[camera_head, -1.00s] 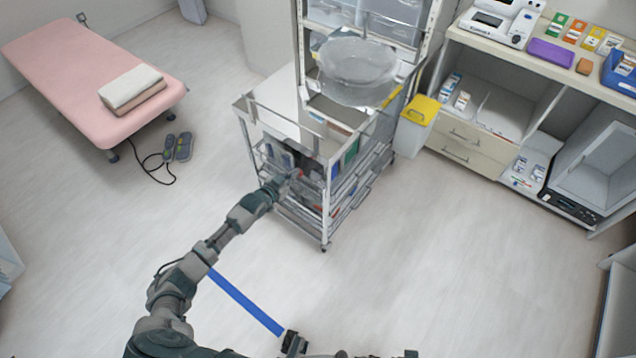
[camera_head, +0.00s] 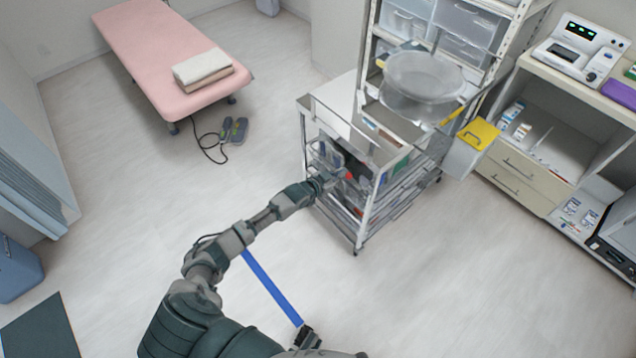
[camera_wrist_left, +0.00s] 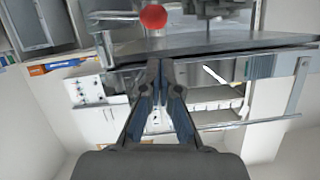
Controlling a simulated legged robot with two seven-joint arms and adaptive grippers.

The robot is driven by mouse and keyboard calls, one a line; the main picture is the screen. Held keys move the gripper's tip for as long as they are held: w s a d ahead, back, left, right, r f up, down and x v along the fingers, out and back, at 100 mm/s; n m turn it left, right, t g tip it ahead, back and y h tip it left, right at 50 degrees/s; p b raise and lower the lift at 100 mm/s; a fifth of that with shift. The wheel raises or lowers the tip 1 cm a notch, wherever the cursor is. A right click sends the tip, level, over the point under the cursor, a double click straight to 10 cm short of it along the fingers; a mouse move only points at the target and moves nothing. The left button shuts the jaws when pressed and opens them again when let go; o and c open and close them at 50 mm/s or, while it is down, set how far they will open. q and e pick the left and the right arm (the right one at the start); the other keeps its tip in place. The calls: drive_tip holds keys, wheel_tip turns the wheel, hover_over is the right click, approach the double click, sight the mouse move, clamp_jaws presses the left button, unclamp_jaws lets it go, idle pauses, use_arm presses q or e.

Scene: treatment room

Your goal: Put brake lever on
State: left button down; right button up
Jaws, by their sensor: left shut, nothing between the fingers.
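A red ball knob (camera_wrist_left: 153,17), which looks like the end of the brake lever, shows at the top of the left wrist view. In the head view a small red spot (camera_head: 349,175) shows at the front of the metal cart (camera_head: 330,118); the lever's shaft and setting cannot be made out. My left gripper (camera_head: 331,181) reaches the cart's front, close to the red spot. In the left wrist view its fingers (camera_wrist_left: 159,62) are shut and empty, with tips apart from the knob and below it in the picture.
A clear round bowl (camera_head: 424,77) sits above the cart. A yellow-lidded bin (camera_head: 478,134) stands to its right, beside a shelf unit (camera_head: 520,185). A pink bed (camera_head: 155,50) and a foot pedal (camera_head: 235,130) are at the left.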

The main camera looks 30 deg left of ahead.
use_arm(q)
drive_tip(key=p+v, duration=0.1)
drive_tip(key=v, duration=0.8)
drive_tip(key=shift+s+a+p, duration=0.15)
drive_tip(key=shift+s+p, duration=0.2)
drive_tip(key=shift+p, duration=0.05)
use_arm(e)
drive_tip(key=s+f, duration=0.3)
drive_tip(key=f, duration=0.2)
drive_tip(key=shift+s+d, duration=0.3)
drive_tip(key=shift+d, duration=0.05)
use_arm(q)
drive_tip(key=shift+a, duration=0.2)
use_arm(e)
drive_tip(key=shift+a, duration=0.1)
